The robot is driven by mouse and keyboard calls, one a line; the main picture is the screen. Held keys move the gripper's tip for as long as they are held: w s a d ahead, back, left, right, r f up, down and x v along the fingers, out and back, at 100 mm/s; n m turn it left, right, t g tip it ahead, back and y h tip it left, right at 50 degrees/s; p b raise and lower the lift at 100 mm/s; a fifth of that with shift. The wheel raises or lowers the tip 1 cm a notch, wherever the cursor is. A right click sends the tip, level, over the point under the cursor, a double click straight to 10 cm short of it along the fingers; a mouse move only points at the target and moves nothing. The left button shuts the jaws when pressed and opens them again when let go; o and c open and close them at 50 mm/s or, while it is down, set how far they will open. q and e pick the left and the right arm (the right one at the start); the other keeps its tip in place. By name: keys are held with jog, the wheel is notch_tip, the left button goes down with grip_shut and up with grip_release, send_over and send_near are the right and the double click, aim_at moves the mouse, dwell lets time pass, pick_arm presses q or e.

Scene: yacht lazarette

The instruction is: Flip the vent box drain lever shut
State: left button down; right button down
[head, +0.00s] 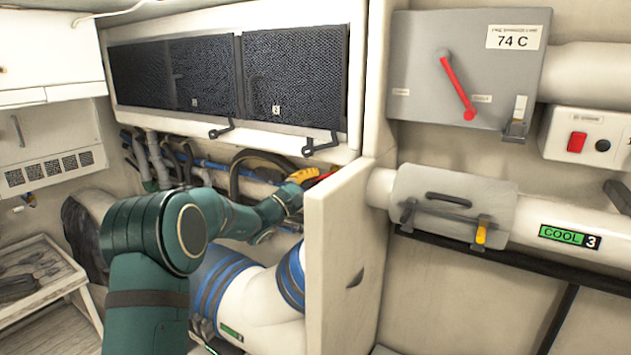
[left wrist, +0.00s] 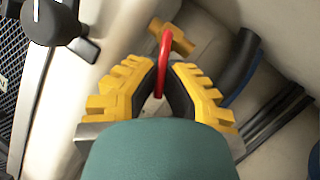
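The red drain lever (left wrist: 164,55) shows in the left wrist view as a red bar with a yellow brass-coloured fitting (left wrist: 180,37) beside its upper end. My left gripper (left wrist: 161,78) has yellow fingers with black pads. Its fingertips are close together, one on each side of the red bar, and look shut on it. In the head view the left gripper (head: 303,176) reaches behind the pale upright panel, and only a little red shows at its tips. The lever's base and most of the vent box are hidden there. My right gripper is not in view.
The pale upright panel (head: 341,265) stands just right of my left gripper. Dark mesh lockers (head: 295,75) with latches (head: 322,144) hang above it. White hoses with blue bands (head: 218,280) run below my arm. A grey box with a red pointer (head: 458,88) is at right.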

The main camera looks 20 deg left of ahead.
pick_arm(q)
jog(key=shift+a+m+b, duration=0.1)
jog(key=shift+m+b, duration=0.5)
jog(key=shift+b, duration=0.15)
jog(key=shift+r+g+h, duration=0.2)
jog(key=shift+g+h, duration=0.1)
jog(key=shift+g, duration=0.1)
jog(key=shift+m, duration=0.3)
jog(key=c, duration=1.4)
grip_release()
jog(key=shift+r, duration=0.1)
jog(key=shift+o, duration=0.2)
